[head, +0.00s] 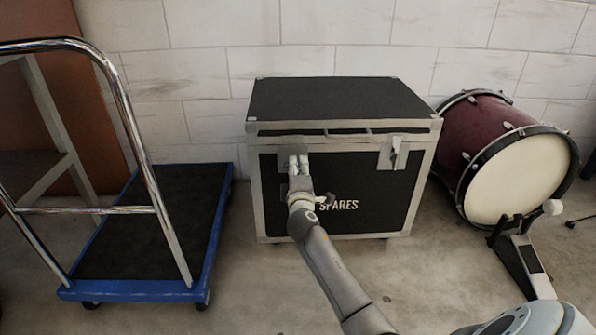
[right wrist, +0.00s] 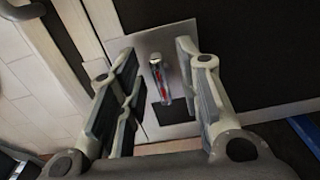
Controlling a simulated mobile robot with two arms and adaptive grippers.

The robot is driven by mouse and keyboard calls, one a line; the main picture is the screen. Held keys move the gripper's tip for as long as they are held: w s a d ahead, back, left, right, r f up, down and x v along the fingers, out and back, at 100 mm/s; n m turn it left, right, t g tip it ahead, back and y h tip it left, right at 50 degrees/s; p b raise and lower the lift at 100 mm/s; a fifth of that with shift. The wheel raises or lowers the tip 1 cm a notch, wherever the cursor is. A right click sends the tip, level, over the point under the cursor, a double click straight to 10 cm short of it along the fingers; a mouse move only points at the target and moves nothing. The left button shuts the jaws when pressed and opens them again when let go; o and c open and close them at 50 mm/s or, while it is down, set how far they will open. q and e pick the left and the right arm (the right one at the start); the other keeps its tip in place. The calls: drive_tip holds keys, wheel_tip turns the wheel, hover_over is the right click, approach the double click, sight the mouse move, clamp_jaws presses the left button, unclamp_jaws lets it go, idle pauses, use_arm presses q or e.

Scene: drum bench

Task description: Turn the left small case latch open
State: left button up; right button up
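The black case (head: 375,205) with metal edging stands against the wall, its lid closed, "SPARES" on its front. My right gripper (head: 299,163) is in front of the left latch and mostly covers it in the head view. In the right wrist view, the left latch's metal plate (right wrist: 172,37) and its small lever (right wrist: 160,80) with a red mark show between the fingers. My right gripper (right wrist: 157,62) is open, one finger on each side of the lever, apparently not touching it. The right latch (head: 393,153) is in plain view. My left gripper is out of view.
A blue-edged platform cart (head: 150,230) with a chrome handle stands left of the case. A dark red bass drum (head: 515,165) with a pedal (head: 525,262) stands to the right. The floor in front of the case is clear.

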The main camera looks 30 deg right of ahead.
drive_tip(key=shift+s, duration=0.1)
drive_tip(key=v, duration=1.2)
